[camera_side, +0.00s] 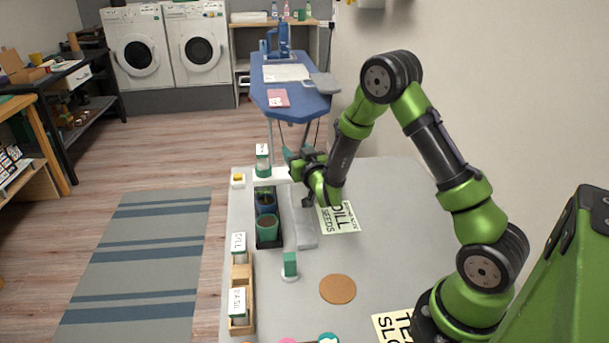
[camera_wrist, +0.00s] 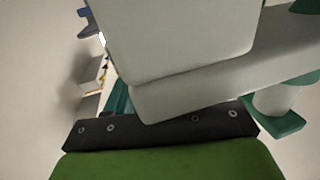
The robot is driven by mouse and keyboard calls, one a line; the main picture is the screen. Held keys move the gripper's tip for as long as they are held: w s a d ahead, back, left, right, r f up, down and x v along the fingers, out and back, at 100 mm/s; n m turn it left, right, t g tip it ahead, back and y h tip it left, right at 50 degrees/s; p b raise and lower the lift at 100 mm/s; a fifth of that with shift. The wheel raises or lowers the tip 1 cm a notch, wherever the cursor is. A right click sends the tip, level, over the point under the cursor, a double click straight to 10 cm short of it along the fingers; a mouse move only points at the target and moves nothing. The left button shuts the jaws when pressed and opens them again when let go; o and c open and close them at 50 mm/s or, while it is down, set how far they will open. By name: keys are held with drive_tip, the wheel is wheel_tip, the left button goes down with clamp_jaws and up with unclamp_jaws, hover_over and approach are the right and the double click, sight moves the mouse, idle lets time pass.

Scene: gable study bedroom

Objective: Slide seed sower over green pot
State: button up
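The seed sower (camera_side: 270,175) is a white bar across the far end of the dark pot tray, with a labelled, green-trimmed canister (camera_side: 263,160) above its left part. The green pot (camera_side: 267,228), filled with brown soil, stands at the near end of the tray. My gripper (camera_side: 294,164) is at the sower's right end. In the wrist view a large white block (camera_wrist: 180,40), apparently the sower, fills the space before my gripper's dark palm.
A grey rail (camera_side: 304,225) runs along the tray's right side. A green block on a round white base (camera_side: 290,266) and a cork disc (camera_side: 338,289) lie nearer. A wooden box with seed containers (camera_side: 241,307) is at the left edge. A DILL SEEDS card (camera_side: 340,218) lies right.

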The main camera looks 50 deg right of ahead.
drive_tip(key=s+d+x, duration=0.1)
drive_tip(key=d+x, duration=0.1)
drive_tip(key=x, duration=0.8)
drive_tip(key=shift+d, duration=0.2)
